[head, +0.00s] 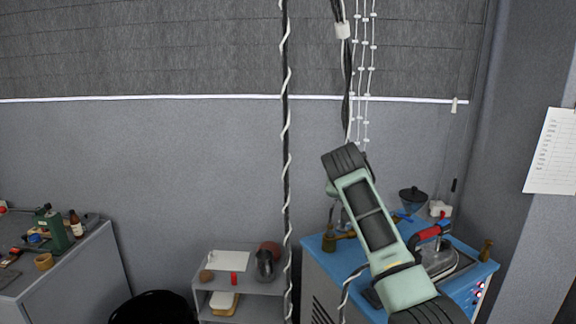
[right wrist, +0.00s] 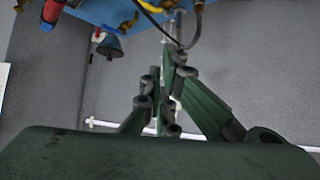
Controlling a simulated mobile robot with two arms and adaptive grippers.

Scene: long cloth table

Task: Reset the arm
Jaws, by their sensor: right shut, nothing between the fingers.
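My right arm (head: 380,235) rises from the lower right in the head view, pale green with dark panels, in front of the blue-topped cabinet. Its gripper cannot be made out in the head view. In the right wrist view my right gripper (right wrist: 170,62) shows dark green linked fingers brought together, with nothing held between them. The blue top shows beyond the fingers at the upper edge of that view. My left arm and left gripper are not in view.
The blue-topped cabinet (head: 316,246) carries a red-handled appliance (head: 440,258) and a dark funnel-like item (head: 412,196). A grey shelf unit (head: 250,285) and a grey cabinet (head: 78,275) stand left. A black bin (head: 152,308) sits between. Cables (head: 285,150) hang down.

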